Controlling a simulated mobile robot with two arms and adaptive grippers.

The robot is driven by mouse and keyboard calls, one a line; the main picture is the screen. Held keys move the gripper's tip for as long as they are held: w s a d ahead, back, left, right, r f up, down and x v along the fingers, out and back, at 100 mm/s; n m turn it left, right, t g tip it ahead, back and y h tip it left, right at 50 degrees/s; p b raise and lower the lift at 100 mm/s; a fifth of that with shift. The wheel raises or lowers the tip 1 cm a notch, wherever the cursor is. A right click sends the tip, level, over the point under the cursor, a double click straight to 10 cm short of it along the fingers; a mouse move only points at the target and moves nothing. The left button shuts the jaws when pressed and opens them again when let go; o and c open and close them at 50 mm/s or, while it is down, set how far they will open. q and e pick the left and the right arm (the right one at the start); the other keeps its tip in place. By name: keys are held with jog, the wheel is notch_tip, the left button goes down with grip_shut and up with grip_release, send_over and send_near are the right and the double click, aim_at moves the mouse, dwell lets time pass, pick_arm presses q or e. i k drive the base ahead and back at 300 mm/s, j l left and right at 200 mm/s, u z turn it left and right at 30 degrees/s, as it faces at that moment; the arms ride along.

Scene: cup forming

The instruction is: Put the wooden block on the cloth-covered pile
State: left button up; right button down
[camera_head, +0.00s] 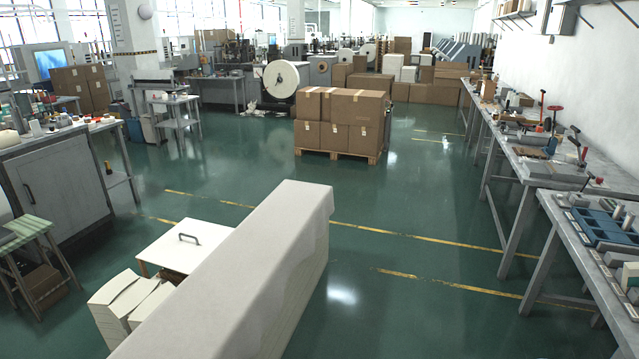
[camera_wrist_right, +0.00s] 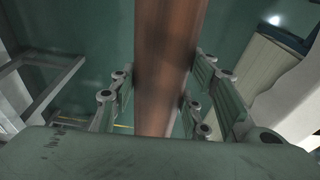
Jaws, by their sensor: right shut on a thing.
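The cloth-covered pile (camera_head: 262,245) is a long, off-white draped shape with a flat top. It runs from the bottom middle of the head view up to the right, and its top looks bare. The wooden block (camera_wrist_right: 168,55) is reddish brown and fills the middle of the right wrist view; its ends are out of sight. My right gripper (camera_wrist_right: 161,85) is shut on it, with fingers on both sides. The block and both grippers are out of the head view. The pile's pale side seems to show at the right of the wrist view.
A white board with a grey handle (camera_head: 172,246) and cream paper stacks (camera_head: 122,298) are left of the pile. Long workbenches (camera_head: 535,175) with tools line the right wall. Boxes on a pallet (camera_head: 342,125) stand beyond. Green floor is open right of the pile.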

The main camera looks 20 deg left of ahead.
aim_at(262, 245)
jog(key=i+u, duration=0.4)
jog(key=i+l+u, duration=0.2)
jog(key=i+u, duration=0.2)
jog(key=i+l+u, duration=0.3)
jog(key=i+u, duration=0.15)
jog(key=i+l+u, duration=0.5)
jog(key=u, duration=0.25)
jog(key=i+l+u, duration=0.15)
jog(key=l+u, duration=0.2)
jog(key=l, duration=0.2)
jog(key=i+l+u, duration=0.1)
jog(key=l+u, duration=0.3)
